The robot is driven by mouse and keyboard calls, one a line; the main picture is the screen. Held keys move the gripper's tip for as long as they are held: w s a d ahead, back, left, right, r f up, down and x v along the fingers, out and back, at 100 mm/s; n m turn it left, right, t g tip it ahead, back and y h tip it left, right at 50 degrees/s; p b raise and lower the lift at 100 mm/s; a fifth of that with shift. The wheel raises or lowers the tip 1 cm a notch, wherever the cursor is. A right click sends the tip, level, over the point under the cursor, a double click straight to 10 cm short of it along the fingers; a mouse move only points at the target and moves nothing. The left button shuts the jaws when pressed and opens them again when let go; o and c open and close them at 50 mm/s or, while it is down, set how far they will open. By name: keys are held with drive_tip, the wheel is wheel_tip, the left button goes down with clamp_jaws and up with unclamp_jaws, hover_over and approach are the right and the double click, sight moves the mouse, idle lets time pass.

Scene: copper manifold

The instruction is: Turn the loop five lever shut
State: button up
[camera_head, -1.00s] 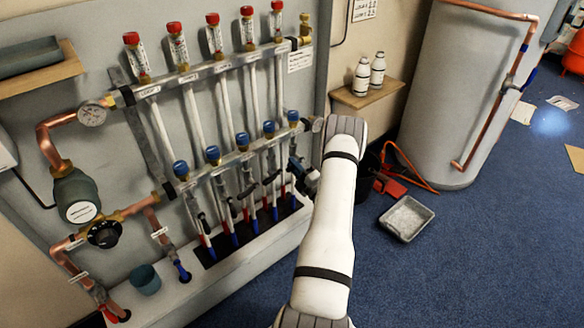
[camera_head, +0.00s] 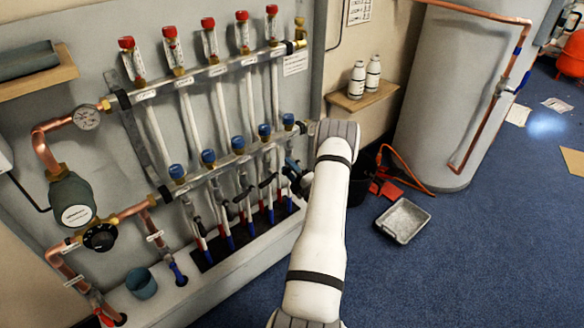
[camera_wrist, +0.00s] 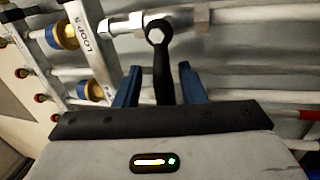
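The black loop five lever (camera_wrist: 162,62) shows in the wrist view. Its rounded end is at a metal valve (camera_wrist: 185,20) on a pale pipe, and its arm runs down the picture, crosswise to the pipe. My gripper (camera_wrist: 160,88) has its two blue fingers apart, one on each side of the lever, with a visible gap on both sides. The bar beside it carries a "LOOP 5" label (camera_wrist: 82,32). In the head view my gripper (camera_head: 291,172) is at the right end of the lower manifold bar (camera_head: 232,160); my arm partly hides that area.
Neighbouring levers (camera_head: 247,192) stand close to the left of my gripper. A white ledge (camera_head: 215,268) runs below the pipes. A wooden shelf (camera_head: 372,98) with two bottles, a black bucket (camera_head: 362,180) and a grey tray (camera_head: 403,220) are to the right. Blue floor is clear in front.

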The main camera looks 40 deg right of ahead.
drive_tip(key=p+v, duration=0.1)
drive_tip(key=v, duration=0.6)
drive_tip(key=shift+s, duration=0.35)
drive_tip(key=shift+f, duration=0.15)
